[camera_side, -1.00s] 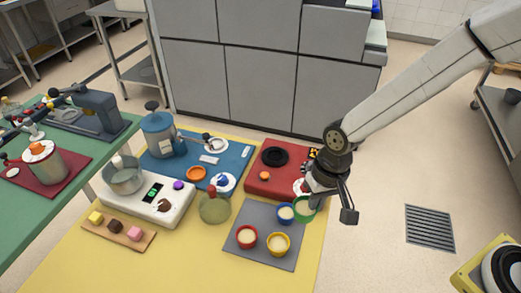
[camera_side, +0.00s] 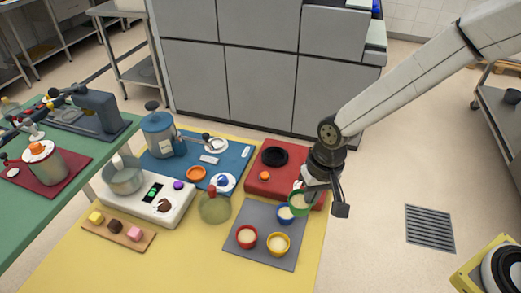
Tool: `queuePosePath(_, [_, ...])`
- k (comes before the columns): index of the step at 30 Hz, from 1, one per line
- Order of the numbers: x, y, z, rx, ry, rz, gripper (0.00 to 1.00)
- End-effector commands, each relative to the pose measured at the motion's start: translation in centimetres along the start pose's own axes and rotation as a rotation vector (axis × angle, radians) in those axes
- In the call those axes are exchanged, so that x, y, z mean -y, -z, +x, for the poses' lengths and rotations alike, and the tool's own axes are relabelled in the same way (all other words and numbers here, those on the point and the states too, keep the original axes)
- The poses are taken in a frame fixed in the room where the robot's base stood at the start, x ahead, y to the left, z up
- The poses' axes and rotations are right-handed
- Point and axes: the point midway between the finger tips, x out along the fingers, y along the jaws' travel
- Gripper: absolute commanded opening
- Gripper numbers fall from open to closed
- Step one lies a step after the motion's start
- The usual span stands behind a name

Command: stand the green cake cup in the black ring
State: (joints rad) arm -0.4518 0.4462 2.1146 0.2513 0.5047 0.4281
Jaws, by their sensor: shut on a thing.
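The green cake cup (camera_side: 300,204) has pale filling and is held upright at the tip of my gripper (camera_side: 311,190). My gripper is shut on its rim side and partly hides it. The cup appears raised, in front of the red board (camera_side: 262,185) and just above the blue cup. The black ring (camera_side: 274,156) lies on the back part of the red board, up and to the left of my gripper. Nothing shows inside the ring.
A grey mat (camera_side: 257,217) holds a blue cup (camera_side: 285,214), a red cup (camera_side: 246,236) and a yellow cup (camera_side: 278,243). A small orange item (camera_side: 264,176) sits on the red board in front of the ring. A blue mat with utensils (camera_side: 236,153) lies left.

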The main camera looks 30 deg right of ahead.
Motion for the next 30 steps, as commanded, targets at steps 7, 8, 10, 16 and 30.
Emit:
queuePosePath(7, [0.7, 4.8, 0.3, -0.018, 0.004, 0.134, 0.0])
queuePosePath(8, [0.7, 5.4, 0.4, -0.021, 0.004, 0.154, 0.0])
queuePosePath(10, [0.8, 7.0, 0.5, -0.026, 0.005, 0.201, 0.0])
queuePosePath(16, [0.7, 11.6, 0.8, -0.047, 0.008, 0.338, 0.0])
queuePosePath(30, [-1.5, 21.1, 1.4, -0.097, 0.011, 0.646, 0.0])
